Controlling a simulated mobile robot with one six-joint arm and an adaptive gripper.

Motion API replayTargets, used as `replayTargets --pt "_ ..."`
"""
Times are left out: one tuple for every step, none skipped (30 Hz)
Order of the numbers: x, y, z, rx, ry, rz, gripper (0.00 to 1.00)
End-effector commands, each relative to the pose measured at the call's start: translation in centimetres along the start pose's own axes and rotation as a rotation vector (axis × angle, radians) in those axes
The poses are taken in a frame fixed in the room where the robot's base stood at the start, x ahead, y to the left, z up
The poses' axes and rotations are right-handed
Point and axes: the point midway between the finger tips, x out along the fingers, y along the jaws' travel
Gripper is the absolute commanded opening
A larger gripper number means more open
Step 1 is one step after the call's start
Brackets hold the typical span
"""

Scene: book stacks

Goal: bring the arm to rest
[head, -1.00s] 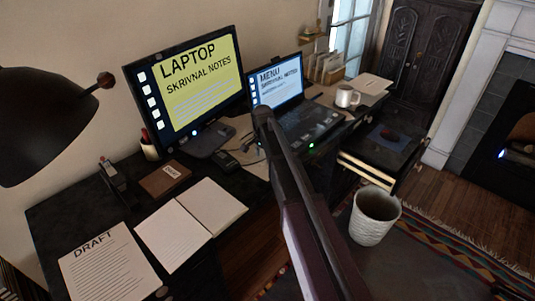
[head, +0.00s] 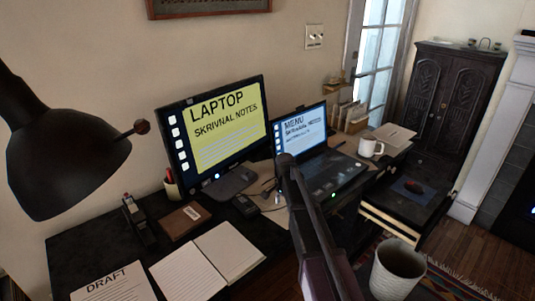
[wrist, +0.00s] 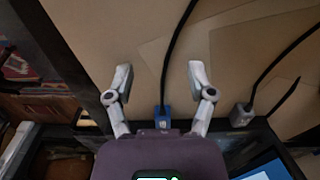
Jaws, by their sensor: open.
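My arm (head: 318,235) rises from the bottom of the head view and ends in front of the laptop (head: 318,160). The gripper itself cannot be made out in the head view. In the wrist view my gripper (wrist: 159,78) is open, its two pale fingers apart with no object held between them. A black cable with a blue plug (wrist: 162,116) shows between the fingers, against brown sheets (wrist: 120,30). I cannot tell how far the fingers are from the sheets.
The black desk (head: 75,240) holds a monitor (head: 215,135), an open notebook (head: 208,263), a draft sheet (head: 115,287) and a white mug (head: 371,147). A black lamp (head: 65,165) hangs at left. A white bin (head: 397,272) stands at lower right beside the drawer (head: 390,220).

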Motion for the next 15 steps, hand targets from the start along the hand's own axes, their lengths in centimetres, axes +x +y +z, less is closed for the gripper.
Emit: replayTargets --pt "0.0 0.1 0.1 -0.002 0.0 0.0 0.7" --pt "0.0 0.2 0.1 -0.006 0.0 0.0 0.7" --pt "0.0 0.5 0.2 -0.014 0.0 0.0 0.7" --pt "0.0 0.7 0.4 -0.021 0.0 0.0 0.7" --pt "0.0 1.1 0.5 -0.03 0.0 0.0 0.7" --pt "0.0 1.6 0.8 -0.047 0.0 0.0 0.7" --pt "0.0 2.0 1.0 -0.061 0.0 0.0 0.7" --pt "0.0 2.5 1.2 -0.079 0.0 0.0 0.7" --pt "0.0 3.3 1.6 -0.105 0.0 0.0 0.7" --pt "0.0 3.9 1.9 -0.127 0.0 0.0 0.7" --pt "0.0 4.6 2.3 -0.152 0.0 0.0 0.7" --pt "0.0 5.6 2.8 -0.187 0.0 0.0 0.7" --pt "0.0 6.4 3.2 -0.216 -0.001 0.0 0.7" --pt "0.0 7.2 3.6 -0.247 -0.001 0.0 0.7" --pt "0.0 8.3 4.1 -0.289 -0.001 0.0 0.7"
